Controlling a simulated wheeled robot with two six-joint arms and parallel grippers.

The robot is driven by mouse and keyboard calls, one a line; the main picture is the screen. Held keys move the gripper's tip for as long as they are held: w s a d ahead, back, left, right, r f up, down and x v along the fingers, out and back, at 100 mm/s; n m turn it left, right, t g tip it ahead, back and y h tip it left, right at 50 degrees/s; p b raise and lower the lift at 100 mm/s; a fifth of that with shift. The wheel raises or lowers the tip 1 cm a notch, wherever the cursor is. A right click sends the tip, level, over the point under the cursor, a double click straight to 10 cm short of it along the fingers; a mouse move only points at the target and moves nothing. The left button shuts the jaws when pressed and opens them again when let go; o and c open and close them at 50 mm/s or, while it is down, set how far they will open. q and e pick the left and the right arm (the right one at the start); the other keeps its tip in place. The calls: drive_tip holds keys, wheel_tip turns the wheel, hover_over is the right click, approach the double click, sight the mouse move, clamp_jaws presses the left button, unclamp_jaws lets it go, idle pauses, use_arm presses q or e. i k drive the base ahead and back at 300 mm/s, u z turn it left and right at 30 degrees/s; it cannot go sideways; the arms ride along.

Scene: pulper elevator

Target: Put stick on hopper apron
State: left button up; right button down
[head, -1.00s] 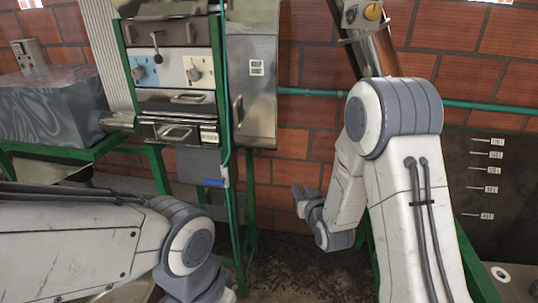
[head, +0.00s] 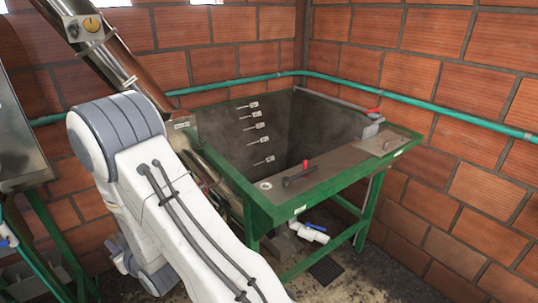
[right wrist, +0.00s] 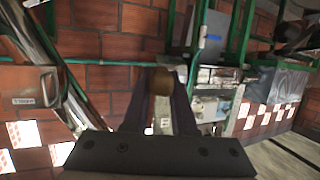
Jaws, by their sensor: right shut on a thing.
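The hopper (head: 230,165) is a green-framed, dark-walled tank in the corner, in the middle of the head view. Its apron (head: 335,178) is the flat grey ledge along the front. On the apron lies a dark handle-like piece with a red part (head: 297,176), left of a pale plate (head: 382,143). My right gripper (right wrist: 161,98) is shut on a brown, round-ended thing, seemingly the stick (right wrist: 163,80), in the right wrist view. Most of the stick is hidden. My right arm stands left of the hopper in the head view. My left gripper is out of view.
A slanted metal tube (head: 105,50) runs down to the hopper's left side. A teal pipe (head: 420,97) follows the brick walls. A white valve with a blue handle (head: 312,232) sits under the apron. The apron's middle stretch is bare.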

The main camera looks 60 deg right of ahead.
sight(346, 157)
drive_tip(key=u, duration=1.15)
drive_tip(key=i, duration=0.5)
drive_tip(key=z, duration=3.6)
drive_tip(key=i, duration=1)
